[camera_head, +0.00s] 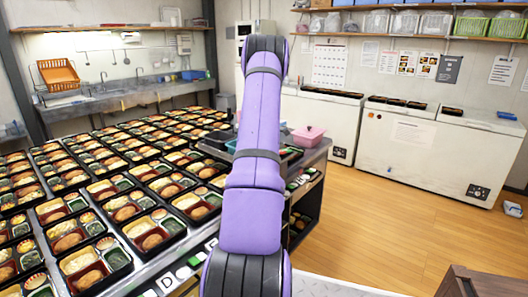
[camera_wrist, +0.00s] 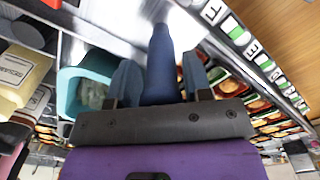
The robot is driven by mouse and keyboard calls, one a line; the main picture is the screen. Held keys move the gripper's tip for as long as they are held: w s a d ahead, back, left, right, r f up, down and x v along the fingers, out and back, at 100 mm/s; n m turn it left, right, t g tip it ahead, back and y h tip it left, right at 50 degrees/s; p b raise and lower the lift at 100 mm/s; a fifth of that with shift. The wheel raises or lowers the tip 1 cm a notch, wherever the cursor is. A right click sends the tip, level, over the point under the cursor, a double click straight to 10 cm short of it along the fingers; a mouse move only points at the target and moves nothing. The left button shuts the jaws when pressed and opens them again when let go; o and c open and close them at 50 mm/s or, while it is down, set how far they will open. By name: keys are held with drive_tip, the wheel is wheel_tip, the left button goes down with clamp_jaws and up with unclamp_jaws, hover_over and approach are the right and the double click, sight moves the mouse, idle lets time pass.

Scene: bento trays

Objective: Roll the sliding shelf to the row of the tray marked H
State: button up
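The sliding shelf (camera_head: 218,152) stands across the far part of the long table of bento trays in the head view, partly hidden by my purple arm. My gripper is hidden in the head view. In the wrist view my gripper (camera_wrist: 160,82) has a dark blue upright handle (camera_wrist: 162,58) between its two fingers, which look closed against its sides. White letter labels with green marks run along the table edge; a T (camera_wrist: 211,11) and an E (camera_wrist: 253,48) show in the wrist view.
Rows of filled bento trays (camera_head: 132,208) cover the table to the left. A pink tub (camera_head: 308,136) sits near the shelf, and a teal container (camera_wrist: 72,92) is left of my fingers. White chest freezers (camera_head: 425,145) line the back wall.

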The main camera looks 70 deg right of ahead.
drive_tip(key=shift+o, duration=0.5)
wheel_tip(320, 180, up, 11)
drive_tip(key=shift+f, duration=0.15)
idle(0.4)
